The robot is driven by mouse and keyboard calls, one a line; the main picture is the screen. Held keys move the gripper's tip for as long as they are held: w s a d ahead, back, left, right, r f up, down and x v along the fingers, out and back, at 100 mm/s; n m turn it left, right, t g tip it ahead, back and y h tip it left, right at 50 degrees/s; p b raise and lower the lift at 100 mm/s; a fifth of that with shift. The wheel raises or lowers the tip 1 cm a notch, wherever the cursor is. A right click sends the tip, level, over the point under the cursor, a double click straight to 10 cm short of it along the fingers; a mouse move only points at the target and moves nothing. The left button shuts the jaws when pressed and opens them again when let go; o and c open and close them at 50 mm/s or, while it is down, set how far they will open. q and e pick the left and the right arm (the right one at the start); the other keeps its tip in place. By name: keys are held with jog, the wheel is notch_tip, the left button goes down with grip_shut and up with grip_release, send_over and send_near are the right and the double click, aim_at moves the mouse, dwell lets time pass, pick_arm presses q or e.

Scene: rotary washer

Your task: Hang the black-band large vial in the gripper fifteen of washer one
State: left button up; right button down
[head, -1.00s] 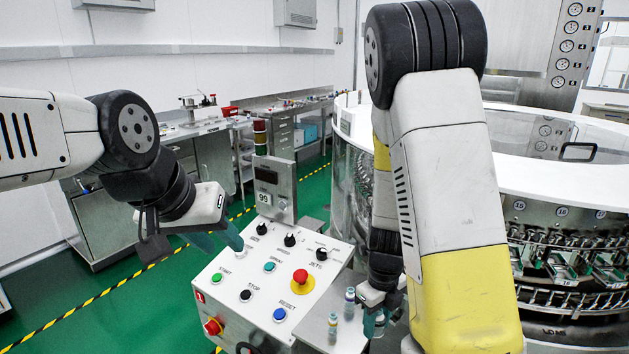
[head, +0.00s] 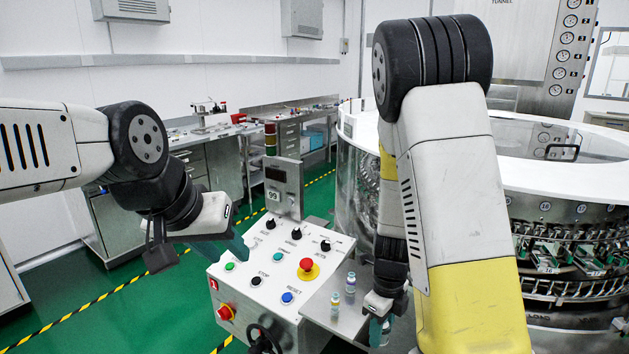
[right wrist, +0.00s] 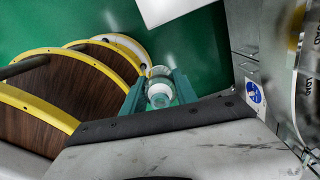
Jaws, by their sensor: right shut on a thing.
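My right gripper (head: 380,312) is low beside the small shelf, partly hidden by my arm in the head view. In the right wrist view its teal fingers (right wrist: 159,92) are shut on a vial (right wrist: 160,90), seen end-on with a whitish top. Its band colour cannot be told. The held vial (head: 385,333) shows a little below the gripper in the head view. My left gripper (head: 222,250) is empty, with teal fingers apart, over the control panel's left edge. Washer one (head: 560,185) stands at right, with a ring of numbered grippers (head: 560,255); number fifteen is not clearly readable.
Two more vials, one farther back (head: 350,288) and one nearer (head: 335,305), stand upright on the metal shelf (head: 345,322). The control panel (head: 275,265) with buttons and a red stop knob stands left of it. Workbenches line the back wall; green floor is open at left.

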jog(key=w+n, duration=0.5)
jog(key=n, duration=0.8)
jog(key=w+r+n, duration=0.1)
jog(key=w+n, duration=0.4)
jog(key=n, duration=0.8)
jog(key=shift+n, duration=0.3)
jog(key=shift+d+r, duration=0.1)
jog(key=shift+r, duration=0.05)
